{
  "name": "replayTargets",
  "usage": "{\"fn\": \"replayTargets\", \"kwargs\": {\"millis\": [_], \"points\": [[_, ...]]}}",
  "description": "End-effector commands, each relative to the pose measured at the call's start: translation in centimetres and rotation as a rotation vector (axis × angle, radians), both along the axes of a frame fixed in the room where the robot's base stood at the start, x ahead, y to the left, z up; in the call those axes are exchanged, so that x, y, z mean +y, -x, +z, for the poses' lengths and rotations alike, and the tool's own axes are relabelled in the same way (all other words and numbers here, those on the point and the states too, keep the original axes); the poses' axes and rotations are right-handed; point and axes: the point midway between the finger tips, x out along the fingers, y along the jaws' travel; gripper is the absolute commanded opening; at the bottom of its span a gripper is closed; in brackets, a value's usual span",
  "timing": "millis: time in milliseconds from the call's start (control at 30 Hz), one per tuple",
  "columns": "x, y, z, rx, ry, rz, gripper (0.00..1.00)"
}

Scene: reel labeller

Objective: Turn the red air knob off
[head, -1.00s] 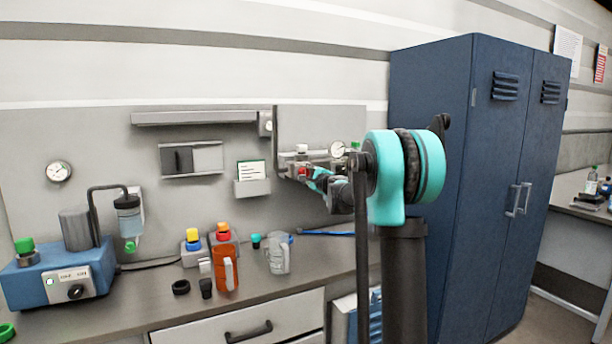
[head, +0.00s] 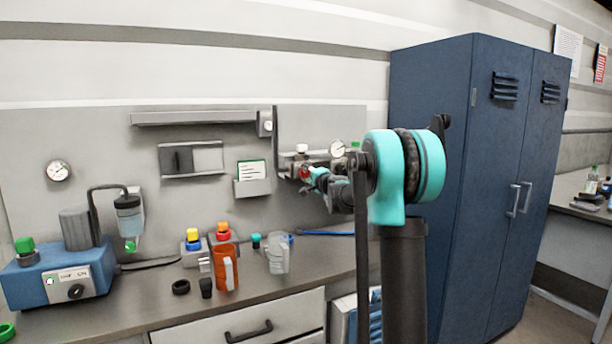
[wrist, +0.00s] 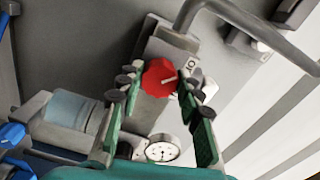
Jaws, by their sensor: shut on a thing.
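The red air knob (wrist: 159,78) is a faceted red dial with a pale pointer line, mounted on a grey block on the wall panel. In the wrist view it sits between the fingertips of my gripper (wrist: 160,84), which is shut on it from both sides. The pointer line slants toward the right finger and a partly hidden label (wrist: 195,70). In the head view the red knob (head: 305,172) shows small at the end of my arm, partly covered by my gripper (head: 309,174).
A round pressure gauge (wrist: 162,149) sits close beside the knob, and a bent grey pipe (wrist: 235,18) passes near it. The bench below holds an orange jug (head: 224,268), a clear jug (head: 278,254) and a blue machine (head: 60,282). A blue locker (head: 440,130) stands at the right.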

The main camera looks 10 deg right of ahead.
Motion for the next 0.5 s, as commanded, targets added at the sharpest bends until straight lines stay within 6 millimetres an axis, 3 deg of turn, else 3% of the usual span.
{"fn": "replayTargets", "kwargs": {"millis": [467, 500], "points": [[0.07, 0.08, -0.09, -0.004, 0.014, 0.002, 0.06], [0.07, 0.08, -0.09, -0.004, 0.014, 0.002, 0.38]]}}
